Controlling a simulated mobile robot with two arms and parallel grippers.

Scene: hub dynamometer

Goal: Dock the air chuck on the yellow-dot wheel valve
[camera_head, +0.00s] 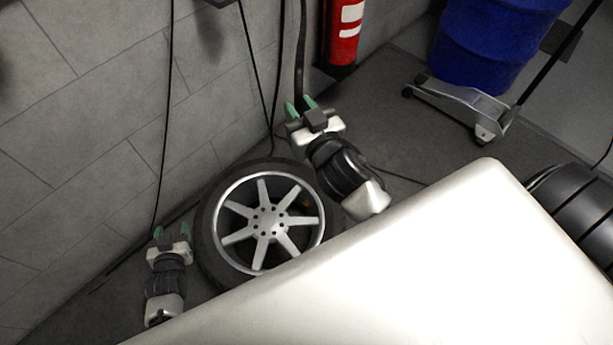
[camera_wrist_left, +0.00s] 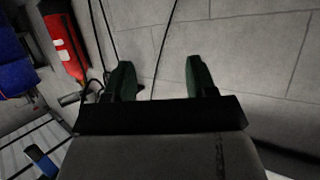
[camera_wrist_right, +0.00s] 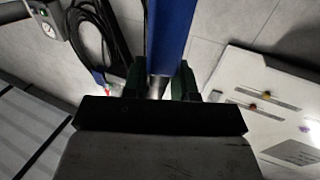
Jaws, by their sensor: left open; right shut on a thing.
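A wheel with a silver multi-spoke rim and black tyre (camera_head: 206,240) is near the wall in the head view. A small yellowish mark (camera_head: 306,203) shows inside the rim at its right side; I cannot make out a valve stem there. My right gripper (camera_head: 302,104), above and right of the wheel, is shut on a slim grey metal piece, seen between its fingers in the right wrist view (camera_wrist_right: 157,87). It may be the air chuck; most of it is hidden. My left gripper (camera_head: 171,235) is open and empty, left of the wheel. It also shows in the left wrist view (camera_wrist_left: 157,80).
A red fire extinguisher (camera_head: 345,30) is by the wall, and a blue drum (camera_head: 490,45) stands on a wheeled base. Black cables hang along the wall. The right wrist view shows a blue post (camera_wrist_right: 170,35), coiled black hose (camera_wrist_right: 95,35) and a gauge (camera_wrist_right: 48,27).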

